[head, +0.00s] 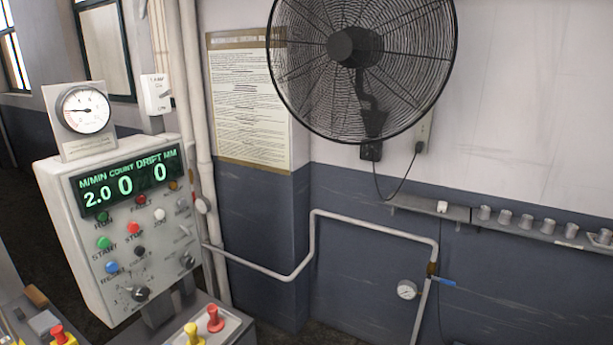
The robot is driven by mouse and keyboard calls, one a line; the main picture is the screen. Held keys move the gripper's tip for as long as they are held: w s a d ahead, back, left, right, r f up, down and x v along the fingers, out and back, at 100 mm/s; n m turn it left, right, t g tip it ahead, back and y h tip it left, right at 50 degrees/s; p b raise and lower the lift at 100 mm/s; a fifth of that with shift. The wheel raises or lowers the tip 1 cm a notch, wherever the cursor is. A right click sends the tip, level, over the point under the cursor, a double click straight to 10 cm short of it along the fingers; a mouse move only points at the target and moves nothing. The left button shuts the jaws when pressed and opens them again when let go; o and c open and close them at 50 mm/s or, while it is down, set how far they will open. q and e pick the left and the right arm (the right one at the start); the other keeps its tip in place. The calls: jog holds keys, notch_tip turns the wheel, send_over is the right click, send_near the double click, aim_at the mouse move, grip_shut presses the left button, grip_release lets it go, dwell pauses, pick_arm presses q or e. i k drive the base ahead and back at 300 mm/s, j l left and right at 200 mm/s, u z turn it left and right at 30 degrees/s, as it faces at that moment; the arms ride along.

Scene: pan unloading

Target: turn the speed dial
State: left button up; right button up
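The control box (75,215) stands at the left with its panel facing me. A black knob (141,294) with a numbered scale around its left side sits at the panel's bottom; it looks like the speed dial, but its label is too small to read. A second dark knob (187,261) sits to its right, lower on the panel's right side. The green display (130,182) reads M/MIN 2.0, COUNT 0 and DRIFT MM 0. Neither of my grippers is in view.
The panel also has a green START button (103,242), a red STOP button (134,228) and a blue RESET button (112,266). Red (215,318) and yellow (193,335) knobs stand below the box. A fan (362,65) hangs on the wall.

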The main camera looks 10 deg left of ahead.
aim_at(140, 293)
jog(key=u, duration=1.3)
